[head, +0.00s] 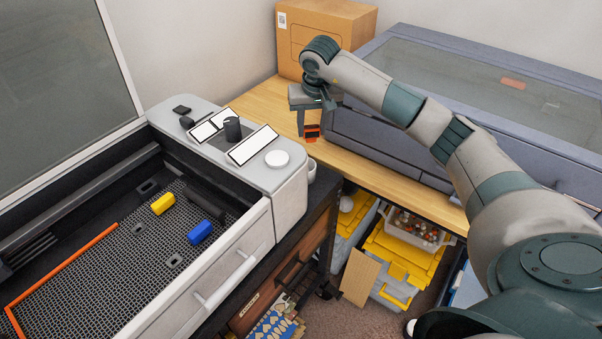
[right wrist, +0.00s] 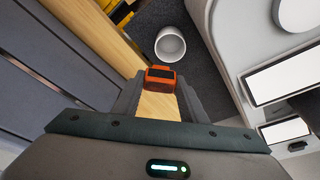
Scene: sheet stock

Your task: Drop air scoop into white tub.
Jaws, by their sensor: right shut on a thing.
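The air scoop (head: 312,133), a small orange piece with a dark opening, is held in my right gripper (head: 311,122). In the right wrist view the scoop (right wrist: 161,71) sits between the two fingertips (right wrist: 160,84), which are shut on it. The gripper holds it above the wooden bench. The white tub (right wrist: 170,46) is round and open at the top, and looks empty; it is beyond the scoop in the wrist view. In the head view only a part of the tub (head: 311,172) shows, behind the machine's end. My left gripper is out of view.
A grey machine (head: 289,200) with a raised lid stands at left; a yellow block (head: 163,203) and a blue block (head: 200,232) lie on its mesh bed. A cardboard box (head: 345,22) and a large grey-blue machine (head: 380,150) stand on the bench (head: 266,103). Yellow-lidded bins (head: 400,255) are below.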

